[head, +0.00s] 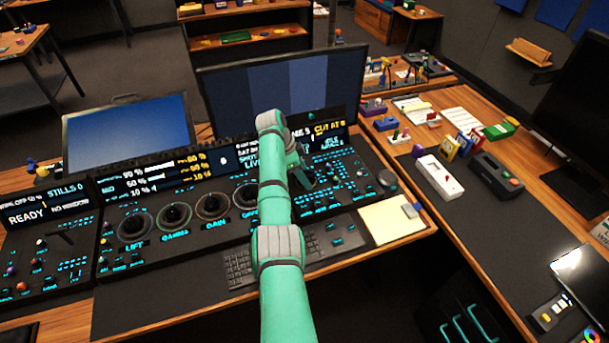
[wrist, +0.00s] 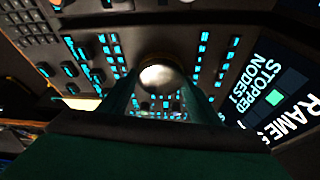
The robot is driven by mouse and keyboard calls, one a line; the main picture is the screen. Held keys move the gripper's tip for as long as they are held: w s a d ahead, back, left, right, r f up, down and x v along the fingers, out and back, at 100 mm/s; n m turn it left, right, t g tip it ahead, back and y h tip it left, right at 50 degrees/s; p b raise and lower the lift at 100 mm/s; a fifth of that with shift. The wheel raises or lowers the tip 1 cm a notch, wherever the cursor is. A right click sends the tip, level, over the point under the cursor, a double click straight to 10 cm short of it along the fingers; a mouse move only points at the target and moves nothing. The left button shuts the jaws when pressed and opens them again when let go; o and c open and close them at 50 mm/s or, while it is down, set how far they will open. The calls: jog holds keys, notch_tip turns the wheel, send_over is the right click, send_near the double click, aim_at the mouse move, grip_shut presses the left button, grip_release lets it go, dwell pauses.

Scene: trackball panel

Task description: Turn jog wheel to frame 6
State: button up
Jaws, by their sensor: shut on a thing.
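My green arm reaches over the console, and my gripper (head: 304,178) is down at the lit key section right of the arm. In the wrist view, my gripper's two fingers (wrist: 162,90) stand on either side of a round, shiny, silvery knob, which I take for the jog wheel (wrist: 162,74), and are shut on it. In the head view the gripper and arm hide it. The console display (head: 328,130) shows yellow text reading CUT AT 6. Part of the same display in the wrist view (wrist: 265,95) reads STOPPED, with a frame line cut off at the edge.
Lit keys surround the gripper closely. Dark ringed dials (head: 173,217) line the console to the left. A dark knob (head: 387,180) and a notepad (head: 398,220) lie to the right. A large monitor (head: 290,92) stands behind; a keyboard (head: 325,243) lies in front.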

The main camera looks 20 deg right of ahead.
jog(key=shift+m+g, duration=0.4)
jog(key=shift+m, duration=0.7)
jog(key=shift+m+y, duration=0.3)
jog(key=shift+m, duration=0.2)
jog(key=o, duration=1)
jog(key=shift+o, duration=0.2)
jog(key=shift+w+r, duration=0.1)
jog(key=v, duration=1)
jog(key=shift+r, duration=0.25)
jog(key=shift+w+a+f, duration=0.1)
jog(key=shift+a, duration=0.05)
